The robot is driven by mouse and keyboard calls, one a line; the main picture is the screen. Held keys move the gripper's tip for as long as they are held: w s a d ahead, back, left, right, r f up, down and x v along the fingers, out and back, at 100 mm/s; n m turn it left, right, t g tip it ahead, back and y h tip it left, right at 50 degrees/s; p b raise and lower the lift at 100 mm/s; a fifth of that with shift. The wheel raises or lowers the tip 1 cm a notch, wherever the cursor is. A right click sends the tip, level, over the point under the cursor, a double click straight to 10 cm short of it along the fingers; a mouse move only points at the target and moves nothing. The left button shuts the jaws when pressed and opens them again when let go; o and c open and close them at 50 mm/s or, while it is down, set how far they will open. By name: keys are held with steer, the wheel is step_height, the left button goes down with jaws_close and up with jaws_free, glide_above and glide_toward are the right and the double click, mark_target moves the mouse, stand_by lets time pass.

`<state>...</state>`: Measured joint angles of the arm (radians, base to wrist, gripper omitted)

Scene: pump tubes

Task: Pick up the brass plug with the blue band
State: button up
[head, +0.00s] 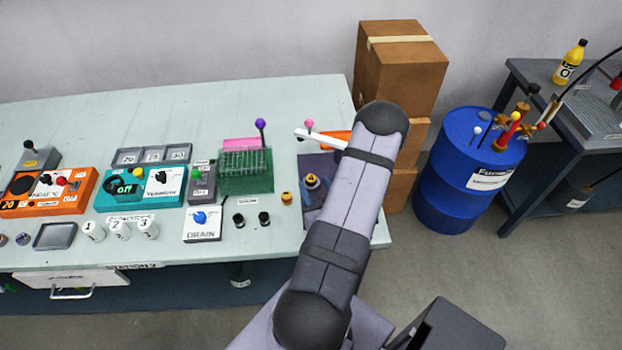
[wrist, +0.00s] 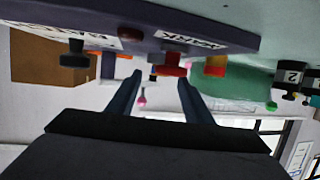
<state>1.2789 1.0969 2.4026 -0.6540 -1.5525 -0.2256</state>
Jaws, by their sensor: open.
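A small brass plug (head: 311,181) with a bluish band stands on a dark plate (head: 308,212) at the table's right end in the head view, just left of my arm. A second small brass-orange piece (head: 286,198) stands left of that plate. In the wrist view my gripper (wrist: 160,78) is open, with its two fingers apart. A red knob-like piece (wrist: 172,65) shows near the right fingertip, and a small piece with blue and yellow (wrist: 153,73) shows between the tips. I cannot tell whether that is the plug. My arm hides the fingers in the head view.
A green rack (head: 246,172) stands left of the plate, with a purple-topped stick (head: 261,126) behind. A white-and-orange item (head: 322,138) lies near my arm. Cardboard boxes (head: 400,70) and a blue drum (head: 468,170) stand right of the table. The table's back left is clear.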

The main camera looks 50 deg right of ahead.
steer(key=shift+x, duration=1.05)
jaws_close()
steer(key=shift+r, duration=0.15)
step_height(320, 180, up, 10)
